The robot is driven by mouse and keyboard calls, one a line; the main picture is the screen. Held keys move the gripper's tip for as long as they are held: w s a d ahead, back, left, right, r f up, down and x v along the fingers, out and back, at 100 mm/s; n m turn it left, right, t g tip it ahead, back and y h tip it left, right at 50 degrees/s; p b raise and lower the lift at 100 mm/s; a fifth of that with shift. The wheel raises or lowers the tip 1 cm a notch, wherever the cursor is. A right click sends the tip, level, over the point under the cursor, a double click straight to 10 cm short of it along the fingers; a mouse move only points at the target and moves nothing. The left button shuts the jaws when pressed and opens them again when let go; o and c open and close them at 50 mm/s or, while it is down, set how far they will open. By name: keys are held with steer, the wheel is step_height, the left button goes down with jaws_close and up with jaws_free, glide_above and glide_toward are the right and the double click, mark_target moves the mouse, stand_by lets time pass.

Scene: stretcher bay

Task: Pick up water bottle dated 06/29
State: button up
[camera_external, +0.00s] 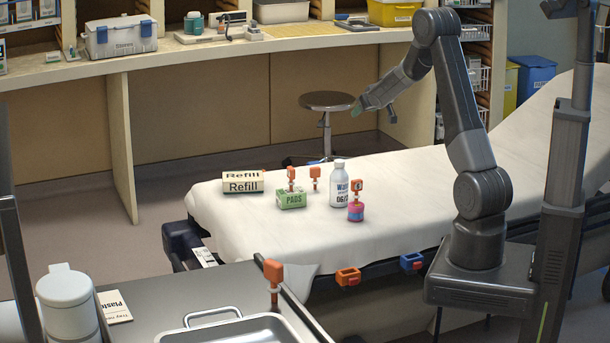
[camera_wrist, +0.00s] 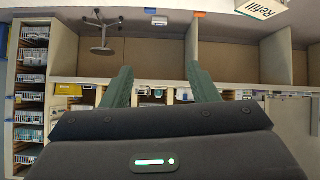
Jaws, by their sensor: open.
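The bottle is not visible there.
A green pads box (camera_external: 291,200) and a Refill box (camera_external: 243,182) sit left of the bottle; the Refill box also shows in the wrist view (camera_wrist: 262,9). Orange tags (camera_external: 315,177) stand near the bottle. A round stool (camera_external: 327,101) is behind. The sheet's right part is clear.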

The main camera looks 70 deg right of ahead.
steer(key=d+f+n+t+b, duration=0.3)
steer(key=d+f+t+b, duration=0.1)
steer(key=d+f+b, duration=0.15)
steer(key=n+t+y+b, duration=0.65)
steer(key=y+b, duration=0.25)
steer(key=y, duration=0.2)
glide_toward(339, 166)
steer(key=x, duration=0.3)
steer(key=d+x, duration=0.1)
steer(key=x, duration=0.6)
steer(key=shift+w+d+f, duration=0.25)
steer(key=shift+d+f, duration=0.05)
steer(key=shift+f, duration=0.05)
jaws_close()
